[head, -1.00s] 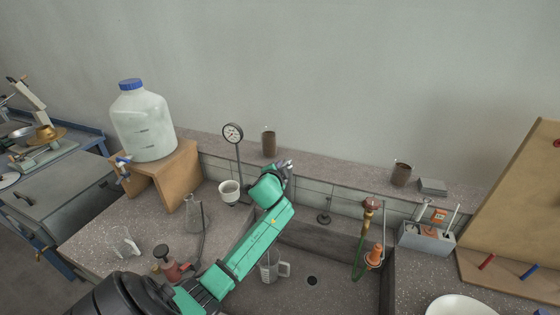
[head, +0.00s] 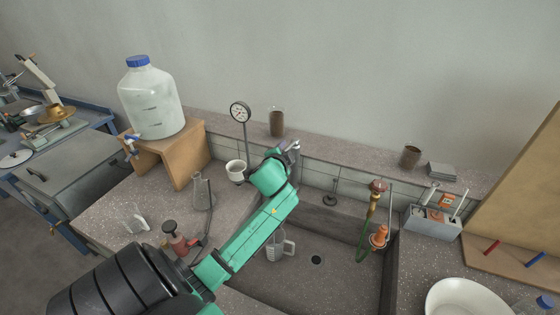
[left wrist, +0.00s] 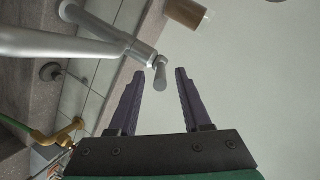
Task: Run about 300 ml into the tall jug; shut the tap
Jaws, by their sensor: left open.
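My left gripper (head: 291,147) reaches over the back of the sink, and its jaws are open. In the left wrist view, the small grey lever of a metal tap (left wrist: 160,74) lies between the two open fingertips (left wrist: 161,72), with a visible gap on each side. The tap's grey pipe (left wrist: 60,43) comes in from the left there. In the head view my arm hides most of this tap. A clear jug with a handle (head: 283,249) stands in the sink, partly behind my forearm; its water level cannot be read. My right gripper is out of view.
A carboy (head: 152,105) stands on a wooden stand at the left. A flask (head: 202,193), a small clear beaker (head: 133,220) and a red burner (head: 178,240) are on the left bench. A brass fitting with a green hose (head: 375,190) is right of the gripper.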

